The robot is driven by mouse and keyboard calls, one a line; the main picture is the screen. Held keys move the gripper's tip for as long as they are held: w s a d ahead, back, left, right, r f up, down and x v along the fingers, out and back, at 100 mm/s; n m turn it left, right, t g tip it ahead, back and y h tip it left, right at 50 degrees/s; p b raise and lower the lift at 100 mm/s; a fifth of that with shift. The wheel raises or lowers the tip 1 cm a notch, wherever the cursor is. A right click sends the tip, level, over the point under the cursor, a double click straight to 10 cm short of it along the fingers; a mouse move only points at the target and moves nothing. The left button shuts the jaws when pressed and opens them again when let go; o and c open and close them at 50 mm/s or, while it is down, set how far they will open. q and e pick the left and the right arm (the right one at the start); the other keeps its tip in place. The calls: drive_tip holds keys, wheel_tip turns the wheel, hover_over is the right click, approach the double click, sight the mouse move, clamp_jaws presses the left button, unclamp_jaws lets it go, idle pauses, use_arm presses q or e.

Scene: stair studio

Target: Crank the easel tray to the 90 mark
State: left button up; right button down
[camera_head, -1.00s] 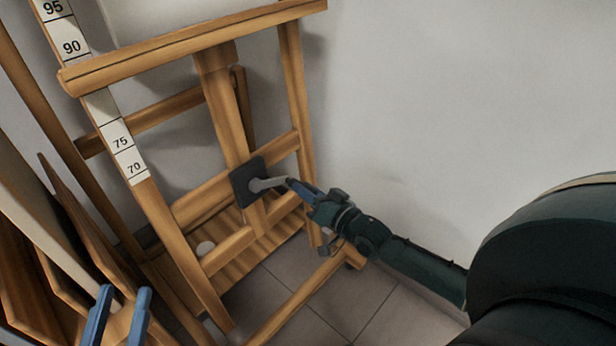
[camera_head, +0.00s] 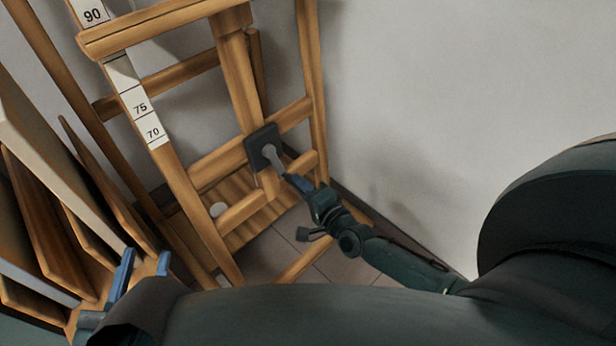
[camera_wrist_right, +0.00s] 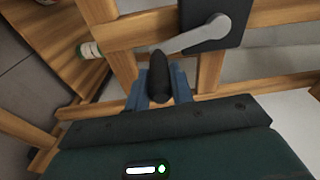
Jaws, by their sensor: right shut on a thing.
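The wooden easel stands by the wall. Its tray (camera_head: 160,28) crosses the number scale (camera_head: 139,107) just below the 90 mark (camera_head: 93,15) and above the 75 mark. A dark crank box (camera_head: 263,147) sits on the easel's front, with a grey crank arm (camera_head: 273,158) pointing down and right. The crank arm also shows in the right wrist view (camera_wrist_right: 205,36). My right gripper (camera_head: 297,182) is shut on the crank's dark handle (camera_wrist_right: 158,76). My left gripper (camera_head: 146,258) is open and empty at the lower left, partly hidden by my own arm.
Several wooden panels (camera_head: 45,230) lean at the left, close to my left gripper. A pale wall (camera_head: 420,90) stands behind and right of the easel. Grey floor tiles (camera_head: 335,268) lie below.

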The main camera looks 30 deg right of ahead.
use_arm(q)
drive_tip(key=shift+r, duration=0.15)
use_arm(e)
drive_tip(key=shift+s+a+f+m, duration=0.15)
drive_tip(key=shift+s+a+m, duration=0.1)
drive_tip(key=shift+a+m, duration=0.35)
drive_tip(key=shift+s+a+f+m, duration=0.1)
drive_tip(key=shift+s+a+m, duration=0.15)
drive_tip(key=shift+a+m, duration=0.3)
use_arm(q)
drive_tip(key=shift+a, duration=0.1)
use_arm(e)
drive_tip(key=shift+g, duration=0.3)
drive_tip(key=c, duration=1.2)
unclamp_jaws()
drive_tip(key=shift+r, duration=0.1)
drive_tip(key=shift+w+d, duration=0.1)
use_arm(q)
drive_tip(key=shift+p, duration=0.3)
drive_tip(key=g+y+p, duration=0.1)
drive_tip(key=a+n+y+p, duration=0.1)
drive_tip(key=p, duration=0.1)
drive_tip(key=shift+w+a+f+g, duration=0.1)
drive_tip(key=shift+w+f+g, duration=0.1)
drive_tip(key=shift+g, duration=0.2)
use_arm(e)
drive_tip(key=v, duration=1.3)
